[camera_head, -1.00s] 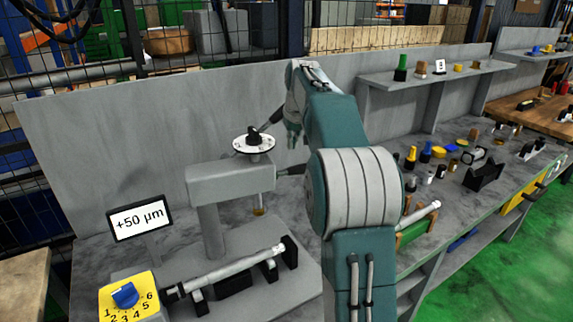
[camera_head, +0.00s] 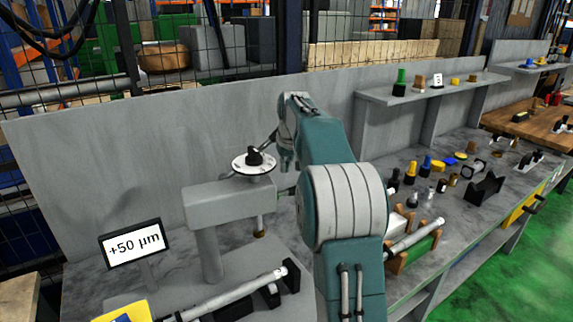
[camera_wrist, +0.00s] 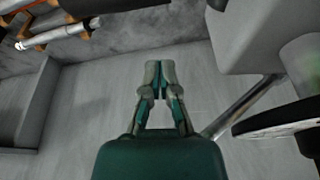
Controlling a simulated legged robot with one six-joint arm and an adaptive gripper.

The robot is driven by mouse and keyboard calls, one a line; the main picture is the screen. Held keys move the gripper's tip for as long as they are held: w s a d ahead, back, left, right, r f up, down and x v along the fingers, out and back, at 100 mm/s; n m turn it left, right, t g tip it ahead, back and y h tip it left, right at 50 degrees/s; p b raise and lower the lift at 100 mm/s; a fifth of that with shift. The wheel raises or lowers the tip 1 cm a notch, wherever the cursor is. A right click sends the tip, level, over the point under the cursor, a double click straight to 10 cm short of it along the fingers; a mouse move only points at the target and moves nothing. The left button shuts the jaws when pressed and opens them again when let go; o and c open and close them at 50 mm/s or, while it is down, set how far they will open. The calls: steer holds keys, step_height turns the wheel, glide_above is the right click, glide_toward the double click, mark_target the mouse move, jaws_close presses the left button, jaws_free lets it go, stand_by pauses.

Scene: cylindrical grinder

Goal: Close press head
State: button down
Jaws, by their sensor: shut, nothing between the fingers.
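The press head (camera_head: 229,203) is a grey block on a grey column (camera_head: 207,252). A white dial (camera_head: 254,164) with a black knob (camera_head: 255,155) sits above its right end. A thin plunger with a brass tip (camera_head: 259,233) hangs beneath. My gripper (camera_head: 286,165) is just right of the dial, partly hidden by my arm. In the wrist view my gripper (camera_wrist: 160,66) is shut and empty. There, the press head (camera_wrist: 262,30) is at upper right, and a slim metal rod (camera_wrist: 236,110) reaches toward the right side of my gripper, apparently not touching the fingertips.
A "+50 µm" display (camera_head: 134,244) stands left of the column. A cylindrical shaft (camera_head: 232,290) rests on supports in front. A wooden rack with a shaft (camera_head: 416,236) and several small parts are at right. A grey back panel (camera_head: 110,165) stands behind.

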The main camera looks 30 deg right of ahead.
steer(key=f, duration=0.1)
steer(key=s+f, duration=0.1)
steer(key=f, duration=0.1)
steer(key=s+f, duration=0.1)
steer(key=shift+a+f, duration=0.2)
steer(key=shift+f, duration=0.15)
stand_by(0.4)
